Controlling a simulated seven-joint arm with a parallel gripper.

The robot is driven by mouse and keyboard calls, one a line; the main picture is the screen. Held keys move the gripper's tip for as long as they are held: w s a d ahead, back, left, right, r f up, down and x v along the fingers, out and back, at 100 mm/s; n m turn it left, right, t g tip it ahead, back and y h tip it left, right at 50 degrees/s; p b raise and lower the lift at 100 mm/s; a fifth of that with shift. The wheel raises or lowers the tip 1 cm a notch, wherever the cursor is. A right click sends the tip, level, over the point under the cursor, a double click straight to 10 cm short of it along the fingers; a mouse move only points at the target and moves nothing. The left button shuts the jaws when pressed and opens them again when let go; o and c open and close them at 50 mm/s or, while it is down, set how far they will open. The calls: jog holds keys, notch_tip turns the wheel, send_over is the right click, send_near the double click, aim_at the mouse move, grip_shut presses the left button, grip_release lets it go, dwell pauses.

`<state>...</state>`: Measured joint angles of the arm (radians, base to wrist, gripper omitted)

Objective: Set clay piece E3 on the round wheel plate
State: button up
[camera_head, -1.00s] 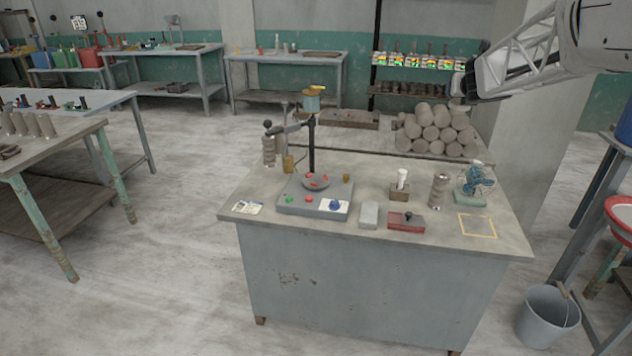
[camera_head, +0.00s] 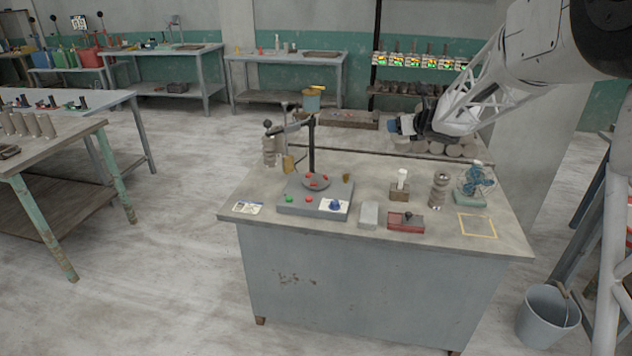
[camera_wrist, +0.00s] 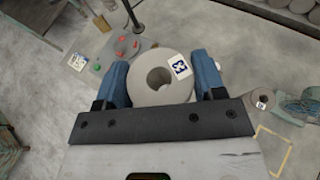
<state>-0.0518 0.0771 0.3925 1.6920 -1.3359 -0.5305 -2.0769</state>
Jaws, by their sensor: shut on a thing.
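My gripper (camera_wrist: 162,80) is shut on a grey round clay piece (camera_wrist: 148,93), with a blue finger on each side. The piece has a hole in its face and a white tag with a dark blue mark. I cannot read E3 on it. In the head view my gripper (camera_head: 402,125) is in the air above the back right of the bench, and the piece is not clear there. The round wheel plate (camera_head: 316,183) stands on a grey base on the bench, with red spots on it. In the wrist view the plate (camera_wrist: 127,46) is above left of the held piece.
A post with an arm (camera_head: 311,145) rises behind the plate. A grey block (camera_head: 369,214), red box (camera_head: 405,222), clay stack (camera_head: 439,190) and small blue fan (camera_head: 478,180) stand to its right. A yellow square outline (camera_head: 477,225) marks bare bench top.

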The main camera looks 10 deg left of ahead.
jog(key=s+a+f+n+g+y, duration=0.3)
jog(key=a+f+n+g, duration=0.3)
jog(key=a+f, duration=1.4)
jog(key=a+y, duration=0.1)
jog(key=a, duration=0.1)
jog(key=shift+s+a+n+y, duration=0.2)
jog(key=shift+a+n+y, duration=0.1)
jog(key=shift+w+a+f, duration=0.25)
jog(key=shift+w+a, duration=0.75)
jog(key=shift+w, duration=1.45)
jog(key=shift+w+a+f, duration=0.2)
jog(key=shift+w+a, duration=0.8)
jog(key=shift+w, duration=1.5)
jog(key=shift+w+a+f, duration=0.25)
jog(key=shift+w+a, duration=0.75)
jog(key=shift+w, duration=1.45)
jog(key=shift+f, duration=1.8)
jog(key=shift+f, duration=0.1)
jog(key=o, duration=1.1)
